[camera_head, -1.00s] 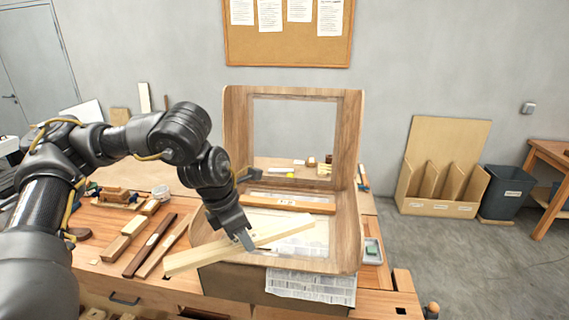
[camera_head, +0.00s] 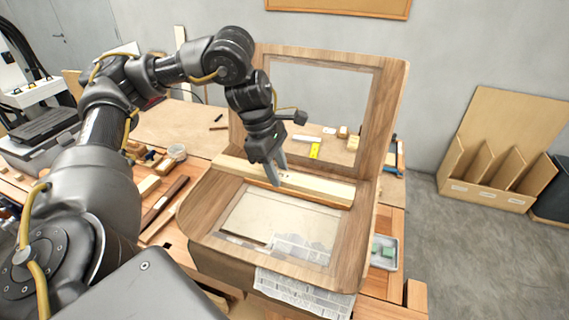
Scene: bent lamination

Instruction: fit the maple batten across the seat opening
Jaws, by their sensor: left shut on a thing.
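The pale maple batten (camera_head: 323,186) lies crosswise over the rear of the chair seat (camera_head: 205,208), close to the upright back frame. My left gripper (camera_head: 277,178) is shut on the batten near its middle, from above. An orange-brown bar (camera_head: 312,197) shows as a thin strip just below the batten's front edge and is mostly hidden by it. I cannot tell whether the batten touches the bar or hangs just above it. The seat opening (camera_head: 275,218) is clear in front of the batten. My right gripper is not in view.
The back frame (camera_head: 388,110) stands upright behind the batten. Newspaper (camera_head: 305,290) lies under the seat. A small tray (camera_head: 384,253) sits to the right. Wood strips (camera_head: 165,200) lie on the bench to the left. A divided wooden rack (camera_head: 490,165) stands further right.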

